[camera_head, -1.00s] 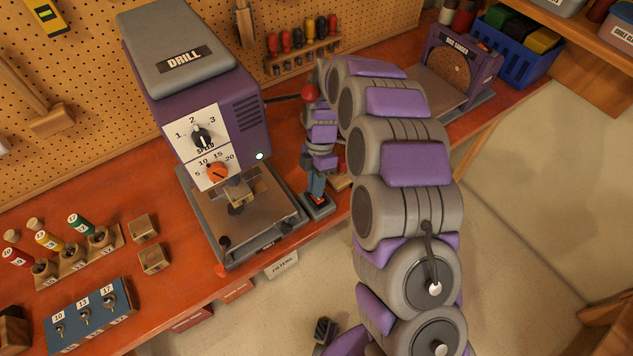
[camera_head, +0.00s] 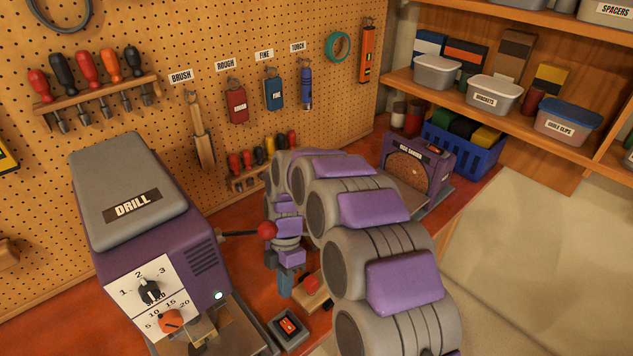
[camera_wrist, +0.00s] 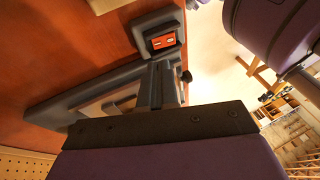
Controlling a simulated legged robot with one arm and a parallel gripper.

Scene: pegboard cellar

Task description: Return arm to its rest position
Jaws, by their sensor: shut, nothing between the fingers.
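My gripper (camera_head: 285,285) hangs down at the end of my grey and purple arm, to the right of the drill press (camera_head: 150,220). Its fingers are shut and empty. In the wrist view the grey fingers (camera_wrist: 161,85) show beyond a dark bracket. A small dark switch box (camera_head: 289,327) with a red face lies on the bench, just below the fingertips in the head view. It also shows in the wrist view (camera_wrist: 160,33), past the fingertips. My gripper looks apart from it. My arm curves over the bench and hides part of it.
The drill's red-knobbed lever (camera_head: 267,230) is close beside my wrist. The disc sander (camera_head: 418,170) and blue crate (camera_head: 468,150) are farther back. Open floor (camera_head: 530,250) lies at right.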

